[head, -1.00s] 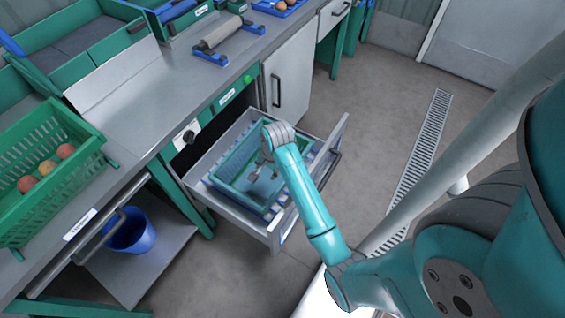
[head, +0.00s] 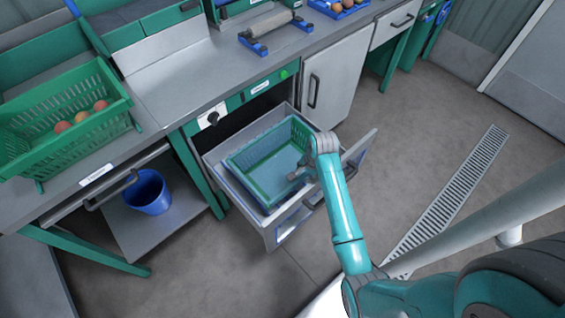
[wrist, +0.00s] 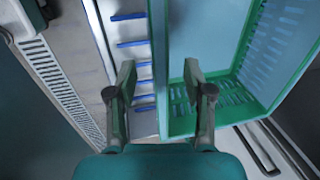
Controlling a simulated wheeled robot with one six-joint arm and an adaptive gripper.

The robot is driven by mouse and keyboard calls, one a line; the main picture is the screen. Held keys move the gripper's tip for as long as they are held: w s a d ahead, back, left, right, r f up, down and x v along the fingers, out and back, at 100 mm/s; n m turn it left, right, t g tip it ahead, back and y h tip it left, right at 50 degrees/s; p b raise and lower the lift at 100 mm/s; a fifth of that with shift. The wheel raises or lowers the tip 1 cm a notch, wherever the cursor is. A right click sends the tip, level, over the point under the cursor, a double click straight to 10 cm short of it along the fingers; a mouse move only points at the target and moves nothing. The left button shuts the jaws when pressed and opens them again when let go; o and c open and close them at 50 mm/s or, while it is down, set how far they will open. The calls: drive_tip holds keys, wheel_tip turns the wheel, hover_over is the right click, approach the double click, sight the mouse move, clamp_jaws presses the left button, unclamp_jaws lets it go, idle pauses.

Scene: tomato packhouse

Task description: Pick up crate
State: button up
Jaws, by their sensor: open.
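A green slatted crate (head: 254,152) lies in the pulled-out drawer (head: 222,172); it looks empty. My gripper (head: 297,171) is over the crate's right side in the head view, with the arm covering part of the drawer there. In the wrist view, my gripper (wrist: 159,82) is open with nothing held. The rim of the crate (wrist: 160,62) runs between the two fingers. The right finger appears over the crate's inside, the left finger over the strip of drawer with blue bars. I cannot tell how far the fingertips are above the rim.
Another green crate (head: 35,120) with several tomatoes stands on the bench at left. A blue bucket (head: 148,192) sits on the shelf below. A white cabinet (head: 327,85) stands beyond the drawer. Floor right of the drawer is clear up to a drain grate (head: 460,182).

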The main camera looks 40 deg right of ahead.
sight(304, 176)
drive_tip(key=shift+a+x, duration=0.15)
drive_tip(key=shift+x, duration=1)
drive_tip(key=shift+a+x, duration=0.1)
drive_tip(key=shift+x, duration=1.05)
drive_tip(key=shift+s, duration=0.1)
clamp_jaws()
